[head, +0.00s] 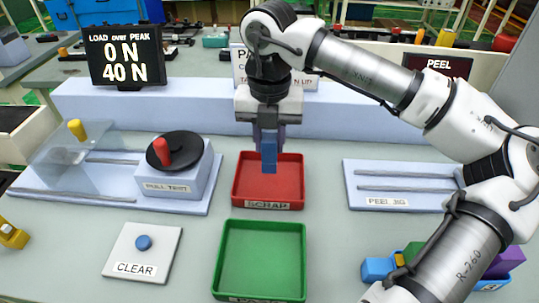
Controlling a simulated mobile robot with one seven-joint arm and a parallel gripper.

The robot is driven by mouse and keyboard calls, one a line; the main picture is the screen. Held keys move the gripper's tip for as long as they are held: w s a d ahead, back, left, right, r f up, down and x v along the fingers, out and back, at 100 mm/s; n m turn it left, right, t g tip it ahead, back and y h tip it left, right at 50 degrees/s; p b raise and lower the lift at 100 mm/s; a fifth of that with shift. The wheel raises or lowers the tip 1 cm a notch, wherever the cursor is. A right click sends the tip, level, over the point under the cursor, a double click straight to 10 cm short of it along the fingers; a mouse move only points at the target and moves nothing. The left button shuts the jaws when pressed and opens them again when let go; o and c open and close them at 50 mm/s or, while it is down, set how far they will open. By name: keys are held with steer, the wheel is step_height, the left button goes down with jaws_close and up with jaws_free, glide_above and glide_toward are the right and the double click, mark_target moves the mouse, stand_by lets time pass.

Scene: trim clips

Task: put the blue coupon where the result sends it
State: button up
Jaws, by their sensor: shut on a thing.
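My gripper (268,135) is shut on the blue coupon (269,158), which hangs upright below the jaws. In the picture the coupon is in front of the red tray (240,196) labelled SCRAP, over its back part. I cannot tell its exact height. A green tray (220,268) stands just in front of the red one and looks empty; its label is cut off by the picture's edge. A display (126,55) reads LOAD over PEAK, 0 N and 40 N. A sign (240,68) behind my arm is mostly hidden.
The pull test fixture (172,187) with a black dial and red knob stands left, beside a clear guard (90,150). A CLEAR pad (135,267) has a blue button. The peel jig (400,201) lies right. Coloured blocks (377,268) sit at lower right, partly behind my arm.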

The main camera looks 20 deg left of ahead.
mark_target(270, 159)
steer(key=shift+f, duration=2.5)
steer(key=shift+f, duration=0.1)
steer(key=shift+f, duration=0.1)
steer(key=o, duration=1)
step_height(270, 159, up, 12)
steer(key=shift+r+b, duration=0.25)
steer(key=shift+b, duration=0.05)
steer(key=shift+f, duration=0.1)
